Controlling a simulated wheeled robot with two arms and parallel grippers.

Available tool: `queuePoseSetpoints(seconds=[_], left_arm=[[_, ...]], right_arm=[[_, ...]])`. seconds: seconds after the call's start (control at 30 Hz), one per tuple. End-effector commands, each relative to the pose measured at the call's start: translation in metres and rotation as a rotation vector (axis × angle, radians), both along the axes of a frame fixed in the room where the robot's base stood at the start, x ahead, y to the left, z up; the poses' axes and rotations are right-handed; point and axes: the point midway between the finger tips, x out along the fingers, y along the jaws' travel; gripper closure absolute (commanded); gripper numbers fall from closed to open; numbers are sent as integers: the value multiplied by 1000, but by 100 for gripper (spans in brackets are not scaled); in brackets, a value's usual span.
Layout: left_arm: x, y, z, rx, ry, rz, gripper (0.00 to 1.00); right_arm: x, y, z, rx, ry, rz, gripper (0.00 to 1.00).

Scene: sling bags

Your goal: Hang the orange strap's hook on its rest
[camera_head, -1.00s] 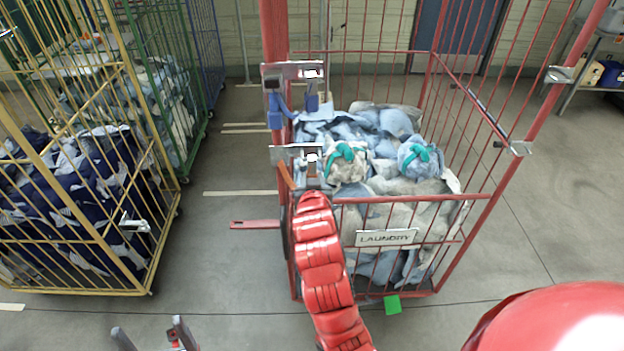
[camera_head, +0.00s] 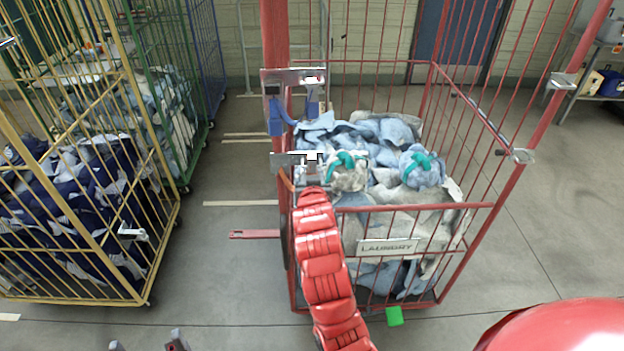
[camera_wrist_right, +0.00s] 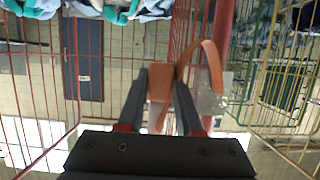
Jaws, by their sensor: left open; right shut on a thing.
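The orange strap (camera_head: 288,182) hangs beside the red cage's left front post, below the lower metal bracket (camera_head: 287,158). My right arm reaches up to this bracket, and the gripper (camera_head: 311,172) is small and partly hidden there. In the right wrist view, my right gripper (camera_wrist_right: 160,78) is shut on the orange strap's end (camera_wrist_right: 160,92). The strap (camera_wrist_right: 211,62) curves up and over to the right, close to a pale plate (camera_wrist_right: 207,98). The hook itself cannot be made out. My left gripper (camera_head: 146,346) is open and empty at the bottom edge, mostly cut off.
A blue strap (camera_head: 275,116) hangs at the upper bracket (camera_head: 291,76). The red cage (camera_head: 400,207) holds blue and grey laundry, with two teal-tied bundles on top. A yellow cage (camera_head: 130,110) stands left. Open floor with a red bar (camera_head: 254,235) lies between them.

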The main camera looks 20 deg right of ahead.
Motion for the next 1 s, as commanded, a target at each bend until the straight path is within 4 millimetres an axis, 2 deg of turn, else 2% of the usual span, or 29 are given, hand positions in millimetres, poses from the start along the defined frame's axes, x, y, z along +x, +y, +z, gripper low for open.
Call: queuePoseSetpoints(seconds=[0.23,0.63,0.9,0.93,1.0], left_arm=[[0,0,-3,0,0,0,6],[0,0,-16,0,0,0,6],[0,0,-16,0,0,0,6],[0,0,-16,0,0,0,6],[0,0,-16,0,0,0,6]], right_arm=[[0,0,-3,0,-1,0,100],[0,0,-20,0,-1,0,100],[0,0,-21,0,-1,0,100],[0,0,-20,0,-1,0,64],[0,0,-20,0,-1,0,52]])
